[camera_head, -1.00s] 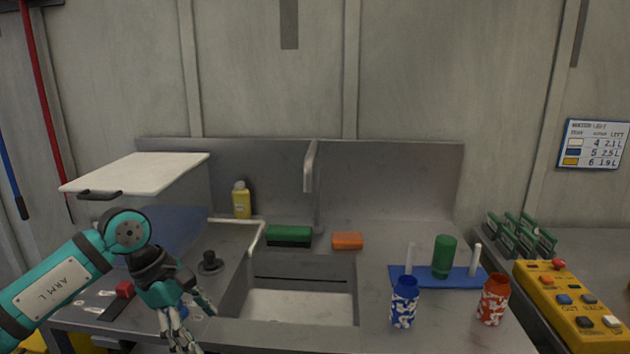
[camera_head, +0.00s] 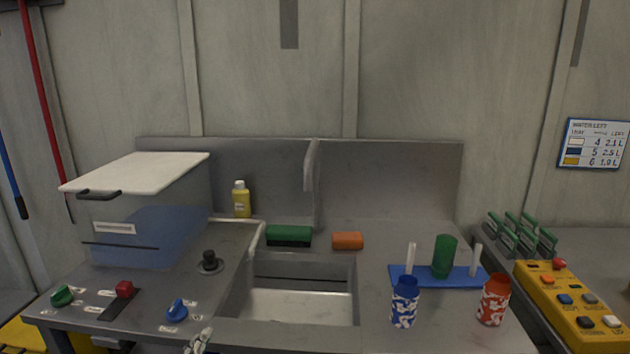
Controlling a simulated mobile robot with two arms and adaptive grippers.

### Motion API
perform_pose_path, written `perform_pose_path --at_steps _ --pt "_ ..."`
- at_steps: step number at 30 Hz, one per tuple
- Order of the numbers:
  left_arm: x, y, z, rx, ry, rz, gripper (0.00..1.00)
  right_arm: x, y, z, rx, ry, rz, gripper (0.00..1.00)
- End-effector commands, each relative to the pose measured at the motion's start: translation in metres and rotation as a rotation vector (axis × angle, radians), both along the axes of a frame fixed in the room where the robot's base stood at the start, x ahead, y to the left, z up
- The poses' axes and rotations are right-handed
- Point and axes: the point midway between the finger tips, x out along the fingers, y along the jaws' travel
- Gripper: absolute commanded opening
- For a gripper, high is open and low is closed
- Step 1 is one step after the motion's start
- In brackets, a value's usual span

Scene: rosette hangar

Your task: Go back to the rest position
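Only a small tip of my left gripper (camera_head: 199,341) shows at the bottom edge of the head view, in front of the sink counter (camera_head: 300,337). Too little of it is visible to tell whether it is open or shut. My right gripper is not in the picture.
A water tank (camera_head: 150,225) with a white lid stands on the left, behind a green knob (camera_head: 62,296), a red lever (camera_head: 124,289) and a blue knob (camera_head: 177,309). A blue cup (camera_head: 404,303) and a red cup (camera_head: 494,299) stand right of the sink (camera_head: 300,305).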

Motion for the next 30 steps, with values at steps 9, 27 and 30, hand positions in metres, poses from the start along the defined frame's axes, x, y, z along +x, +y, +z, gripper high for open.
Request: perform_pose_path --at_steps 9,27,30 --pt "-0.130 0.037 -0.140 -0.377 0.687 0.313 0.71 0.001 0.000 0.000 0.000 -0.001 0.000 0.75" --pt "-0.237 0.033 -0.246 -0.530 1.144 0.519 0.71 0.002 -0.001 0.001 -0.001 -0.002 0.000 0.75" --pt "-0.234 0.032 -0.277 -0.526 1.156 0.520 0.71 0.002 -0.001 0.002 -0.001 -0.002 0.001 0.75"
